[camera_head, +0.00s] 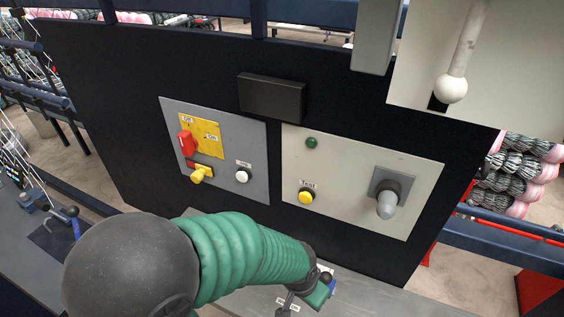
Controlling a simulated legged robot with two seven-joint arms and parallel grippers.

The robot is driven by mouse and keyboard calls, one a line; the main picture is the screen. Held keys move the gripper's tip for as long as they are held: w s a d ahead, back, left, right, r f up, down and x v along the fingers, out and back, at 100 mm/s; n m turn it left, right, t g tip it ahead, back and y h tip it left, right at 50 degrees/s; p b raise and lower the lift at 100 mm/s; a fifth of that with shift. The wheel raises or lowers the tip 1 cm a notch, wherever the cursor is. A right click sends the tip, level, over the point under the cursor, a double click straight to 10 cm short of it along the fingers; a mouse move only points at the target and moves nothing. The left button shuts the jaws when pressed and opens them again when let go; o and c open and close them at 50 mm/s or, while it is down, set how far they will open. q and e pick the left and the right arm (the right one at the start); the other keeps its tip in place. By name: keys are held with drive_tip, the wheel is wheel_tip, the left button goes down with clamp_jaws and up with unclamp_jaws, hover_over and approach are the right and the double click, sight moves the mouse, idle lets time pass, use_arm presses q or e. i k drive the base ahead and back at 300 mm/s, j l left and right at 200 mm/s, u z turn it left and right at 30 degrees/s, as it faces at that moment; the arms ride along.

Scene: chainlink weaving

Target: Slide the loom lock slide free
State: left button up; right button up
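My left arm comes in from the lower left, with a dark round joint and a green ribbed sleeve. Its gripper (312,292) is small and dark at the bottom centre, low over a grey ledge (365,296). A dark knob with a bit of blue (326,279) shows right at the gripper. I cannot tell whether the fingers are around it or beside it, or whether they are open. A small white label (288,303) lies on the ledge beside the gripper. I cannot clearly make out the loom lock slide. My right gripper is not in view.
A dark upright panel carries a grey switch box (232,128) with a red switch (187,143), and a beige box (345,155) with a grey knob (388,197). A white ball-ended lever (451,88) hangs at upper right. Another dark-knobbed blue lever (74,222) stands at left.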

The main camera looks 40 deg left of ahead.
sight(196, 177)
drive_tip(key=k+u, duration=0.1)
drive_tip(key=u, duration=0.3)
drive_tip(key=k+u, duration=0.1)
drive_tip(key=u, duration=0.25)
drive_tip(key=j+u, duration=0.15)
drive_tip(key=u, duration=0.25)
drive_tip(key=k+j+u, duration=0.1)
drive_tip(key=u, duration=0.3)
